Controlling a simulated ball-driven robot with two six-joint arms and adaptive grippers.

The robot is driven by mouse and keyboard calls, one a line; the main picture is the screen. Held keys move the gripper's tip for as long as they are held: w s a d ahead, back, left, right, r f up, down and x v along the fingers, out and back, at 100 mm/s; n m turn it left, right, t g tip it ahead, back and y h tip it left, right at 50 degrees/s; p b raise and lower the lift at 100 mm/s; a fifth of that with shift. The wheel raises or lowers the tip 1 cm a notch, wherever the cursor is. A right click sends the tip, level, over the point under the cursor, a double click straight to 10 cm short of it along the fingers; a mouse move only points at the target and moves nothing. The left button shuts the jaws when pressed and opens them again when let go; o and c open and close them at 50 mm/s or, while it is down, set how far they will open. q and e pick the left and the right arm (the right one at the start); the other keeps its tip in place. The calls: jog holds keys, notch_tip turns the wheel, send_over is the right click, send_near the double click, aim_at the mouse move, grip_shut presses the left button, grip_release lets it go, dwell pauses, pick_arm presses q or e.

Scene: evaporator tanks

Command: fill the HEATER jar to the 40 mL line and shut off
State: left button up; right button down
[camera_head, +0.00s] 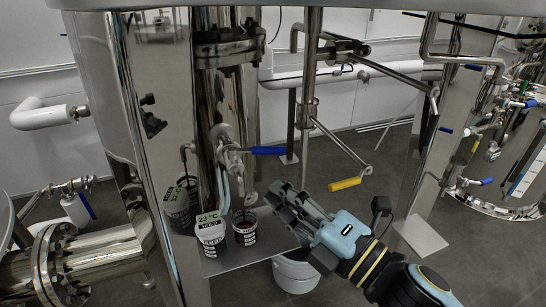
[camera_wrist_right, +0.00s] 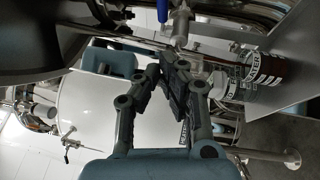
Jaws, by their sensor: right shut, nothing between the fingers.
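Two small jars stand on a metal shelf (camera_head: 262,256) under the tank's pipework. The rear jar (camera_head: 245,230) has a dark label band and sits below a thin outlet tube; its lettering is too small here. In the right wrist view a jar (camera_wrist_right: 266,68) with lettering like HEATER shows dark reddish contents; I cannot read its level. The front jar (camera_head: 211,241) is light with a dark label. A valve with a blue lever (camera_head: 268,150) sits above; the lever lies sideways. My right gripper (camera_head: 274,195) is shut and empty, right of the rear jar and below the lever, touching neither. My left gripper is out of view.
A yellow-handled lever (camera_head: 345,184) hangs to the right above my right arm. A white bucket (camera_head: 293,275) stands below the shelf. A large steel pipe (camera_head: 100,255) is at lower left.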

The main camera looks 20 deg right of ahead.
aim_at(251, 150)
jog(key=w, duration=0.4)
jog(key=w+r+p, duration=0.1)
jog(key=w, duration=0.1)
jog(key=shift+d, duration=0.15)
